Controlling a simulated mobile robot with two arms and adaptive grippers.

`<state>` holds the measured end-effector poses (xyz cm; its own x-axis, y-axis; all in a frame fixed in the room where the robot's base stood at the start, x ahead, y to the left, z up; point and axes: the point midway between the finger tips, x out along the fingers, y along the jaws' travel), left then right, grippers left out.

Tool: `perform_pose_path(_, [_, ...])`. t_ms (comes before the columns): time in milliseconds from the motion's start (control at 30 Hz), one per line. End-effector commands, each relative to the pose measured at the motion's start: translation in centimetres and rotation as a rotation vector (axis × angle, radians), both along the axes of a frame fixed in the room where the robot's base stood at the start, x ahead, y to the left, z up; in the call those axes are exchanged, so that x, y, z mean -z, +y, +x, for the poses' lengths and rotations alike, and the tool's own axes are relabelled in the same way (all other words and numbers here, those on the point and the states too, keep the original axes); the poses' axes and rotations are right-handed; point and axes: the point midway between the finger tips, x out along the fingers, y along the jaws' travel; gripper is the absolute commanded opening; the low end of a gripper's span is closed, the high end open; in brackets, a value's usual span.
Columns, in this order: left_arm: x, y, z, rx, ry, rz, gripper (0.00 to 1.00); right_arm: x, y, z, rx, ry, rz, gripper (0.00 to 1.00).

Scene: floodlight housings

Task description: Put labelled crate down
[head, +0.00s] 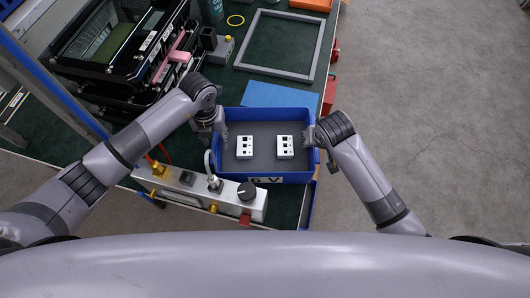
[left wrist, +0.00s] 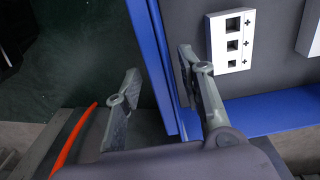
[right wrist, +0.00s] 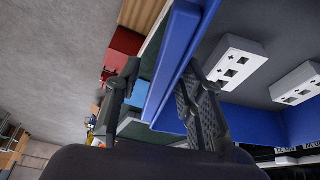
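The blue labelled crate (head: 314,165) is at the bench's front right part, with white marks on its front wall; it appears to rest there. Two white blocks with square black holes, a left one (head: 244,147) and a right one (head: 284,147), lie on its grey floor. My left gripper (head: 220,132) is open astride the crate's left wall (left wrist: 160,70): one finger is inside, the other outside with a gap. My right gripper (head: 313,138) is open astride the right wall (right wrist: 180,65), one finger inside and one outside, also with a gap on the outside.
A metal control box with a black knob (head: 246,191) stands close at the crate's front left. A blue sheet (head: 281,94) and a grey frame (head: 281,43) lie behind the crate. Black housings (head: 105,45) stand at the back left. Open floor (head: 430,100) is to the right.

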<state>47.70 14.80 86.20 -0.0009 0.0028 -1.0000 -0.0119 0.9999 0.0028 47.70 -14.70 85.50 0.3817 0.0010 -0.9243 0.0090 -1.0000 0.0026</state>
Motion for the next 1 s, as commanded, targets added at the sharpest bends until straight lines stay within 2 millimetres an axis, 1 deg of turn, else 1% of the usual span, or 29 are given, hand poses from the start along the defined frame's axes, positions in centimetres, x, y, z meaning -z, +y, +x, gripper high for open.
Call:
perform_pose_path(67, [-0.2,-0.1,0.0,0.001,-0.001,-0.001,0.36,0.0,0.1,0.0,0.0,0.0,0.001,0.36])
perform_pose_path(167, [-1.1,-0.1,0.1,0.001,-0.002,-0.002,0.36,0.0,0.1,0.0,-0.001,-0.001,0.002,0.36])
perform_pose_path(267, [-2.8,-0.1,0.1,0.001,-0.005,-0.002,0.36,0.0,0.1,0.0,-0.001,-0.001,0.003,0.36])
perform_pose_path(500, [-8.0,-0.1,0.2,0.001,-0.005,-0.002,0.36,0.0,0.1,0.0,-0.001,-0.001,0.003,0.36])
perform_pose_path(600, [-9.7,0.0,0.1,0.001,-0.003,0.0,0.36,0.0,0.1,0.0,-0.001,-0.001,0.003,0.36])
perform_pose_path(700, [-11.0,0.0,0.1,0.0,-0.003,0.0,0.36,0.0,0.1,0.0,-0.001,-0.001,0.003,0.36])
perform_pose_path(867, [-11.9,0.0,0.1,0.0,0.0,0.001,0.36,-0.3,0.2,-0.1,-0.002,-0.001,0.004,0.36])
perform_pose_path(1000, [-12.0,0.0,0.0,0.0,0.001,0.001,0.36,-1.7,0.2,-0.6,-0.002,-0.003,0.004,0.36])
